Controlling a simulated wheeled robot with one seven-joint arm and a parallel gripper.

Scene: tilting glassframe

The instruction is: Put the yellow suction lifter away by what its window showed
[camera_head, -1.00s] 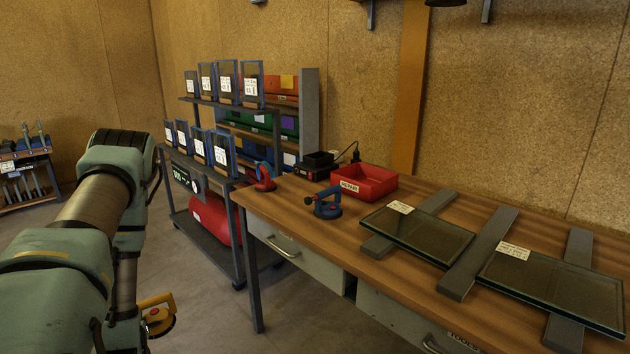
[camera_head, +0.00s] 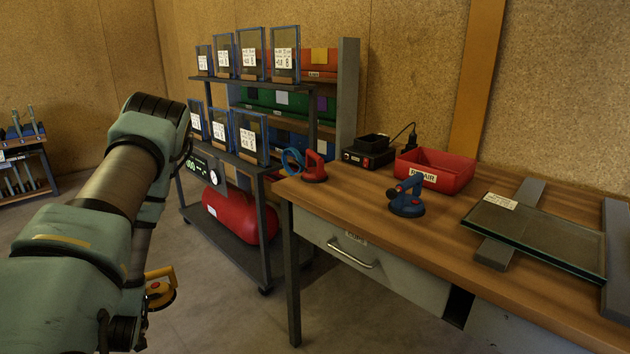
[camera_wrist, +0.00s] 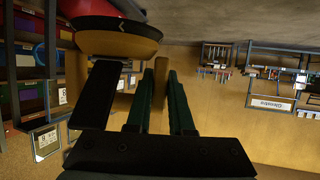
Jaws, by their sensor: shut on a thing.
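The yellow suction lifter (camera_head: 160,284) shows at the lower left of the head view, with a dark round pad and a small red spot on its body. It hangs clear of the floor beside my arm. In the wrist view the lifter (camera_wrist: 117,45) is at the top left, and my gripper (camera_wrist: 137,80) is shut on its yellow handle. Its window cannot be read here. A red tray (camera_head: 437,171) labelled REPAIR sits at the bench's back. A black charger box (camera_head: 368,153) with a cable stands left of the tray.
A blue lifter (camera_head: 406,197) and a red lifter (camera_head: 314,168) stand on the wooden bench (camera_head: 450,240). A framed glass pane (camera_head: 540,236) lies on grey strips at right. A shelf cart (camera_head: 240,160) holds small framed panes and a red tank (camera_head: 240,215). Floor left of the cart is open.

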